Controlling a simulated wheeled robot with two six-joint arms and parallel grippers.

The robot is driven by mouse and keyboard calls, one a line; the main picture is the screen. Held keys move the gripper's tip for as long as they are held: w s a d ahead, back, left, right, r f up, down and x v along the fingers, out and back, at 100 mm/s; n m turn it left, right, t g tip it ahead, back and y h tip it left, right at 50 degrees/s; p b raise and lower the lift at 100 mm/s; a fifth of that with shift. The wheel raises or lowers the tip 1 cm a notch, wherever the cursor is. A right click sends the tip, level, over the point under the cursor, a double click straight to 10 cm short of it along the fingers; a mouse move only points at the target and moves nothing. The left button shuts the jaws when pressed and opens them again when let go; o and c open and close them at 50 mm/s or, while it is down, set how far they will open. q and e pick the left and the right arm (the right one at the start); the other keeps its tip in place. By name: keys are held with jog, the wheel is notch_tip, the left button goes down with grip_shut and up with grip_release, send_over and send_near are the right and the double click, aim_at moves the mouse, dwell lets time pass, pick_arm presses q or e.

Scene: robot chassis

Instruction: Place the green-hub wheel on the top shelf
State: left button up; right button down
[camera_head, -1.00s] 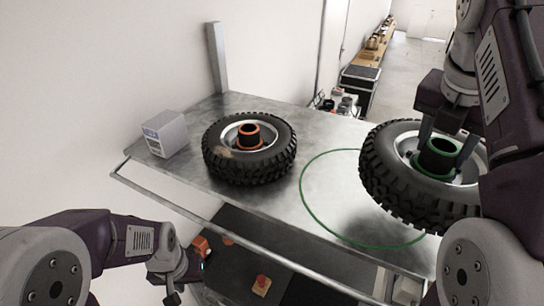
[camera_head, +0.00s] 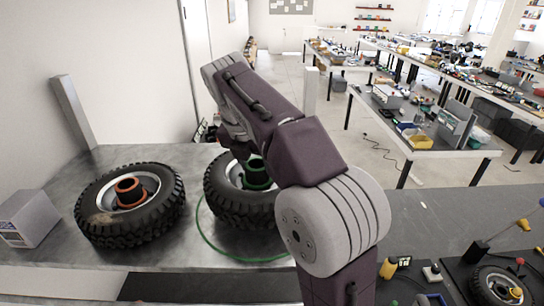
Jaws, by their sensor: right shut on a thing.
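The green-hub wheel (camera_head: 222,200), a black knobby tire with a green centre, is over the right part of the grey metal top shelf (camera_head: 188,157). My right gripper (camera_head: 243,163) is shut on the wheel near its hub, with my arm covering the wheel's right side. A green ring (camera_head: 215,250) drawn on the shelf shows around the wheel's left and front. I cannot tell whether the tire touches the shelf. My left gripper is out of view.
An orange-hub wheel (camera_head: 130,203) lies flat on the shelf to the left, close to the green-hub wheel. A grey box (camera_head: 28,218) sits at the far left. Workbenches (camera_head: 420,125) stand at the back right. Another wheel (camera_head: 497,287) lies at the lower right.

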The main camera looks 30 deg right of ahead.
aim_at(257, 178)
jog(key=shift+w+f, duration=0.1)
jog(key=shift+w, duration=0.15)
jog(key=f, duration=0.3)
jog(key=shift+s+f, duration=0.25)
jog(key=shift+f, duration=0.05)
jog(key=shift+w, duration=0.1)
jog(key=shift+w+f, duration=0.1)
jog(key=shift+f, duration=0.1)
jog(key=c, duration=0.7)
grip_release()
jog(key=shift+s+a, duration=0.1)
jog(key=shift+s, duration=0.15)
jog(key=shift+r, duration=0.15)
